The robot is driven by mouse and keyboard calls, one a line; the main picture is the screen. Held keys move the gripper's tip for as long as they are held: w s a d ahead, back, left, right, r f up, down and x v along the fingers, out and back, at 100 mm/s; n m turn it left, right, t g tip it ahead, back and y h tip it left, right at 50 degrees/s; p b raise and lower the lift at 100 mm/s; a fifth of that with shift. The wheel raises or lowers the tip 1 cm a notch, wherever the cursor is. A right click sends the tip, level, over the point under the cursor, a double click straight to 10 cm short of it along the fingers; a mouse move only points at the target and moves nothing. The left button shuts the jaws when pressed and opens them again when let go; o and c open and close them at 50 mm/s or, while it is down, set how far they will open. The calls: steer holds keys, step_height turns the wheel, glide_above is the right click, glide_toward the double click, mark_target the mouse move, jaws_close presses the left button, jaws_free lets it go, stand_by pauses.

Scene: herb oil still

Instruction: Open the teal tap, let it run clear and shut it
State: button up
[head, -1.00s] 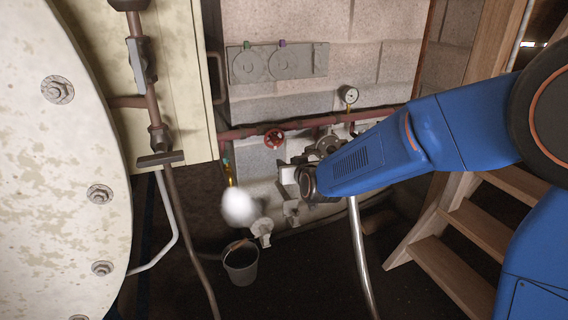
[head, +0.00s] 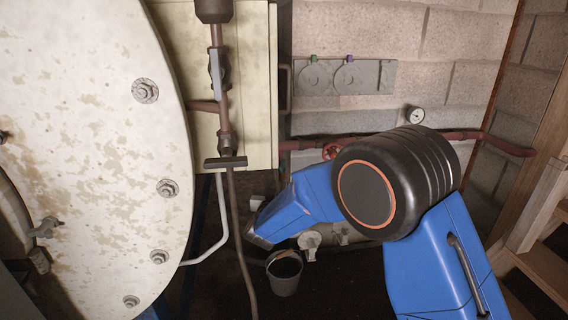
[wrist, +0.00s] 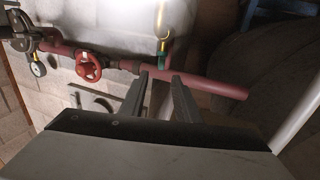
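In the wrist view, the teal tap (wrist: 165,45) has a yellow stem and sits on the red pipe near its open end. My gripper (wrist: 158,75) is open, with nothing visible between its two fingers. The fingertips are close to the pipe and just below the tap in the picture; I cannot tell whether they touch the pipe. In the head view my own blue arm hides the fingers and most of the tap's surroundings.
A red handwheel (wrist: 89,66) and a small gauge (wrist: 38,68) are on the same pipe, left of the gripper. In the head view, a bucket (head: 285,278) stands on the dark floor below my arm. The large pale vessel (head: 100,130) fills the left. Wooden steps (head: 535,225) stand right.

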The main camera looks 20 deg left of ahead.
mark_target(284, 161)
steer(key=x, duration=1.7)
steer(key=shift+w+a, duration=0.15)
steer(key=shift+a, duration=0.05)
steer(key=shift+f, duration=0.1)
jaws_close()
